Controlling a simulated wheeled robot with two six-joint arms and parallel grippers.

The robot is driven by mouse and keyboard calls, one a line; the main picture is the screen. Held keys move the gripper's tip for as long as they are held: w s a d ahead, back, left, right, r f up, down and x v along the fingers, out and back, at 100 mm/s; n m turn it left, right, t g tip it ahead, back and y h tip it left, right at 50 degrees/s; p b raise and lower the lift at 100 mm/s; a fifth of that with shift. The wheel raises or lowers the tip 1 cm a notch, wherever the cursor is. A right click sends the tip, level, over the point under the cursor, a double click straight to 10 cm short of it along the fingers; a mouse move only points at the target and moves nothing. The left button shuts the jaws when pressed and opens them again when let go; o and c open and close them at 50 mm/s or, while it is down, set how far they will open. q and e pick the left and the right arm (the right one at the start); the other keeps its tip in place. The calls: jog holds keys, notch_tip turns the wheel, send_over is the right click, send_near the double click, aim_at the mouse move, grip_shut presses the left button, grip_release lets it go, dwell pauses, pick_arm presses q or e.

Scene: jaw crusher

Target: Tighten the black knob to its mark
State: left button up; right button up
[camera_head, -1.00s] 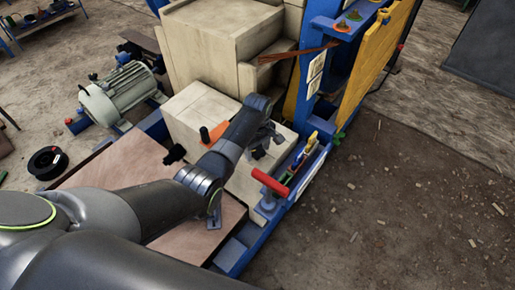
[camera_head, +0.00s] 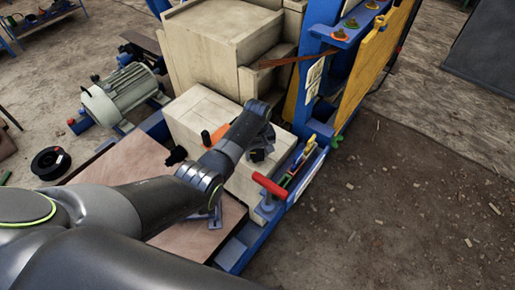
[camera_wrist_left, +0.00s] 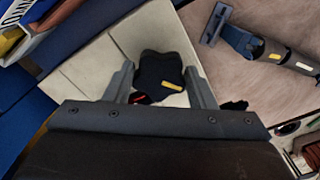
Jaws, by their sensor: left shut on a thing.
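The black knob (camera_wrist_left: 158,72) is star-shaped, with a yellow mark on its face, in the left wrist view. A small red mark (camera_wrist_left: 138,98) shows beside its lower left edge. My left gripper (camera_wrist_left: 161,82) is shut on the knob, with one finger on each side of it. In the head view my left gripper (camera_head: 261,150) is over the front of a cream block (camera_head: 205,115), and the knob is mostly hidden under the wrist. My right gripper is not in view.
A red T-handle (camera_head: 269,185) stands close to the right of the gripper. An orange handle (camera_head: 218,135) is behind the wrist. A wooden board (camera_head: 180,235) lies under my arm. A motor (camera_head: 120,98) stands at left. The dirt floor on the right is mostly clear.

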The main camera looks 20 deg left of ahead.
pick_arm(q)
jog(key=m+p, duration=0.1)
jog(key=m, duration=0.2)
jog(key=shift+a+r, duration=0.1)
jog(key=shift+r, duration=0.05)
jog(key=m+p, duration=0.1)
jog(key=m, duration=0.2)
jog(key=shift+p, duration=0.3)
jog(key=m, duration=0.4)
jog(key=shift+a+p, duration=0.1)
jog(key=shift+p, duration=0.3)
jog(key=shift+m, duration=1.5)
jog(key=o, duration=1)
jog(key=shift+p, duration=0.3)
